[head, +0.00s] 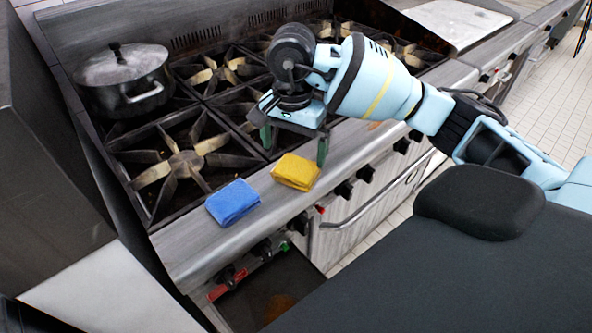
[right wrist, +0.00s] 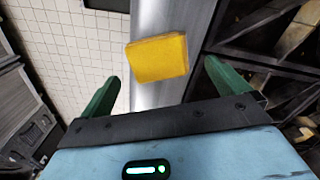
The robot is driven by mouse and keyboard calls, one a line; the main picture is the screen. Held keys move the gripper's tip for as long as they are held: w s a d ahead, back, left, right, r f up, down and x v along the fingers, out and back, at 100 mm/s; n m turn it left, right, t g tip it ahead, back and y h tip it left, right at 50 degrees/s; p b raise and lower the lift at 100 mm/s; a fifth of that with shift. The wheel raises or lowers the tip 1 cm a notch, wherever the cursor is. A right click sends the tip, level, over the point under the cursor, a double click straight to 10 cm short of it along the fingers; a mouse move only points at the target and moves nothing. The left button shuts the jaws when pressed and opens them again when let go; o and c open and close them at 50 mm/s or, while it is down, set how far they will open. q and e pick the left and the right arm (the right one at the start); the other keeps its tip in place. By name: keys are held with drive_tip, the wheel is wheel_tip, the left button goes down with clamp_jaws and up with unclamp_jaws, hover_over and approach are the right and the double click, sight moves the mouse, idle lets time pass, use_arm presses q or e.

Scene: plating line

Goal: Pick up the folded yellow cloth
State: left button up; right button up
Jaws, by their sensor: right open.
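The folded yellow cloth (head: 296,171) lies on the steel front ledge of the stove in the head view. It also shows in the right wrist view (right wrist: 157,59), just beyond the fingertips and between their lines. My right gripper (head: 294,146) is open, with its green fingers pointing down above the ledge behind the cloth. In the right wrist view the two green fingers (right wrist: 158,80) are spread wide with nothing between them. A folded blue cloth (head: 232,202) lies on the same ledge, to the left of the yellow one. My left gripper is not in view.
The stove's black burner grates (head: 184,160) lie behind the ledge (head: 200,245). A lidded steel pot (head: 123,80) stands on the back left burner. Knobs and an oven handle (head: 375,197) are along the front. Tiled floor (head: 550,110) shows at right.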

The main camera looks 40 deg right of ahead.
sight(295, 168)
wheel_tip(295, 168, down, 5)
drive_tip(key=shift+s+d+f+p, duration=0.1)
drive_tip(key=shift+s+p, duration=0.05)
drive_tip(key=shift+p, duration=0.15)
drive_tip(key=c, duration=0.9)
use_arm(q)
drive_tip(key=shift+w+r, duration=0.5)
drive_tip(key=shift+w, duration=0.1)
use_arm(e)
drive_tip(key=shift+r, duration=0.55)
drive_tip(key=shift+s+d+r+b, duration=0.15)
drive_tip(key=shift+s+r, duration=0.1)
drive_tip(key=shift+r, duration=0.4)
drive_tip(key=shift+s+d+r+b, duration=0.1)
drive_tip(key=shift+s+r+b, duration=0.1)
drive_tip(key=shift+r, duration=0.4)
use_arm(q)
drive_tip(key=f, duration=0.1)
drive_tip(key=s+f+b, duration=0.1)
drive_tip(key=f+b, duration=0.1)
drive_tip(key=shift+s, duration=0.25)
use_arm(e)
drive_tip(key=s+d, duration=0.2)
drive_tip(key=s, duration=0.5)
drive_tip(key=s+d+r, duration=0.1)
drive_tip(key=s+d, duration=0.2)
drive_tip(key=s, duration=0.3)
drive_tip(key=shift+s+d+r, duration=0.25)
drive_tip(key=shift+s+d, duration=0.1)
drive_tip(key=shift+s, duration=0.05)
